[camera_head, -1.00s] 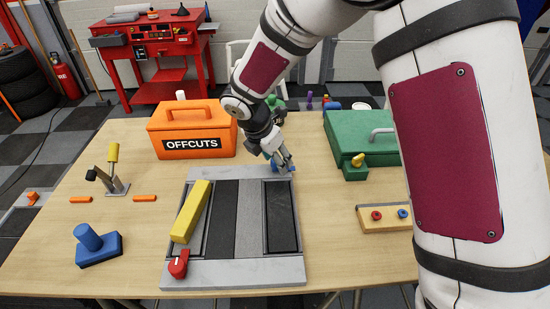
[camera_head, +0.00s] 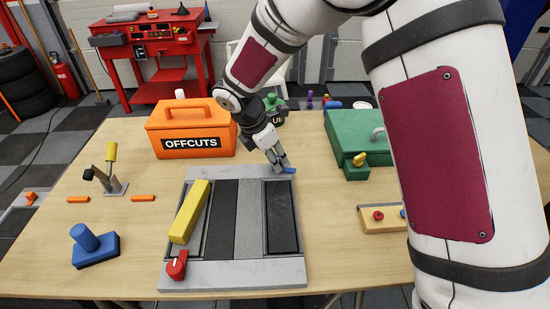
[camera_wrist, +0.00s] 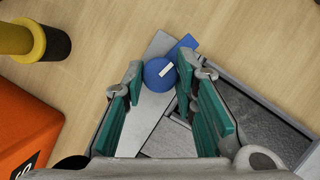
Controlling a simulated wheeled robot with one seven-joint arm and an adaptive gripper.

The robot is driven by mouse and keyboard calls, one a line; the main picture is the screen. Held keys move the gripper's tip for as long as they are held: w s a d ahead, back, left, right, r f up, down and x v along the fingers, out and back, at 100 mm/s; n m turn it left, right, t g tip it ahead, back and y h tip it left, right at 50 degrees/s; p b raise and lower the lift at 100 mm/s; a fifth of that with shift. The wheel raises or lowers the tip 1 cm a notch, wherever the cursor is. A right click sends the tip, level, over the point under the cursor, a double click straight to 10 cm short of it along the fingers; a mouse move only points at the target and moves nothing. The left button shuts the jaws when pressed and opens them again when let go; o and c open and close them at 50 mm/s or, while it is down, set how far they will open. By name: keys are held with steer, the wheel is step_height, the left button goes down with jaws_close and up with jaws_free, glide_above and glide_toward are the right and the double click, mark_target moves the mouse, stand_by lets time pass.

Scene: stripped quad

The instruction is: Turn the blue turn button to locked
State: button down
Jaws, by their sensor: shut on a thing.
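The blue turn button (camera_head: 290,170) is on the far right corner of the grey frame (camera_head: 240,277). In the wrist view, its round blue head (camera_wrist: 158,76) carries a white mark, and a blue bar (camera_wrist: 184,44) sticks out toward the upper right, past the frame's edge. My gripper (camera_head: 281,168) points down at it. In the wrist view, my gripper (camera_wrist: 160,74) has one fingertip on each side of the round head and is shut on it. In the head view, the fingers hide most of the head.
A red turn button (camera_head: 177,264) is at the frame's near left corner. A yellow bar (camera_head: 189,212) lies along the frame's left side. The orange OFFCUTS box (camera_head: 190,122), green case (camera_head: 350,128) and wooden block with knobs (camera_head: 372,226) stand around it. Table front right is clear.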

steer(key=m, duration=0.2)
steer(key=m+g+b, duration=0.1)
steer(key=shift+w+m+h, duration=0.2)
steer(key=shift+m+h, duration=0.1)
steer(key=shift+m, duration=0.1)
steer(key=m+g+b, duration=0.1)
steer(key=m, duration=0.2)
steer(key=shift+m+g, duration=0.3)
steer(key=m, duration=0.2)
steer(key=m+g+b, duration=0.1)
steer(key=m, duration=0.1)
steer(key=shift+w+g, duration=0.15)
steer(key=shift+g, duration=0.15)
steer(key=shift+m+g+y+b, duration=0.35)
steer(key=shift+m+g+y, duration=0.25)
steer(key=shift+m, duration=1.3)
steer(key=shift+d, duration=0.1)
steer(key=c, duration=1.3)
jaws_free()
